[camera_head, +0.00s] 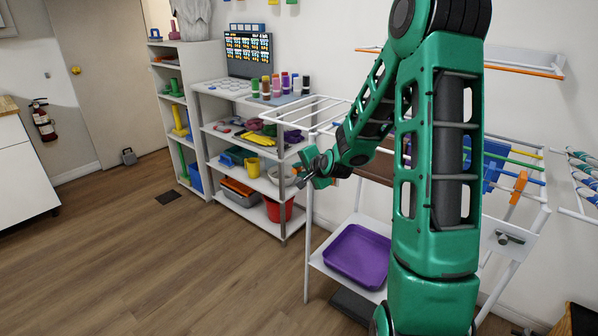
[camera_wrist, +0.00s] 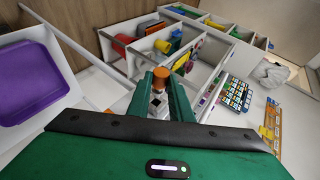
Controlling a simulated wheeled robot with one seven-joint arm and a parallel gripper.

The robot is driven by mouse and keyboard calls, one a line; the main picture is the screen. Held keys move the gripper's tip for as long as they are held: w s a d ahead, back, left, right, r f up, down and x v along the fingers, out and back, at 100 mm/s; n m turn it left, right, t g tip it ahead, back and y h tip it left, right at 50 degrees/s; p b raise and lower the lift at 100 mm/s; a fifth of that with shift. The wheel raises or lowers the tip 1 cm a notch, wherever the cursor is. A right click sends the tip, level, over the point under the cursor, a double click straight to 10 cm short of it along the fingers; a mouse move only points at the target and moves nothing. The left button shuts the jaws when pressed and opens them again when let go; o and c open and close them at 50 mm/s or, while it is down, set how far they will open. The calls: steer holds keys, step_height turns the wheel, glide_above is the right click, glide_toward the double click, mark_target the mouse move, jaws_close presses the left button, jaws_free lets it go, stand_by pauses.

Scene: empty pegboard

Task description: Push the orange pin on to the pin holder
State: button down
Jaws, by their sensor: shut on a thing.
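My gripper (camera_wrist: 160,92) is shut on an orange pin (camera_wrist: 161,73), whose rounded orange top shows between the green fingertips in the wrist view. A white board with small holes (camera_head: 218,87) lies on the shelf's top, in front of a dark patterned panel. I cannot tell for certain whether this board is the pin holder. My gripper is apart from it.
The shelf unit (camera_head: 285,190) carries colored bottles (camera_head: 284,84) on top, and a yellow cup (camera_head: 253,167) and red bucket (camera_head: 278,208) lower down. A purple tray (camera_head: 358,254) sits on the rack's lower shelf.

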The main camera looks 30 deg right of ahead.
steer(key=a, duration=0.2)
steer(key=s+a, duration=0.1)
steer(key=a, duration=0.1)
steer(key=shift+s, duration=0.2)
stand_by(0.5)
steer(key=shift+d, duration=0.1)
stand_by(0.5)
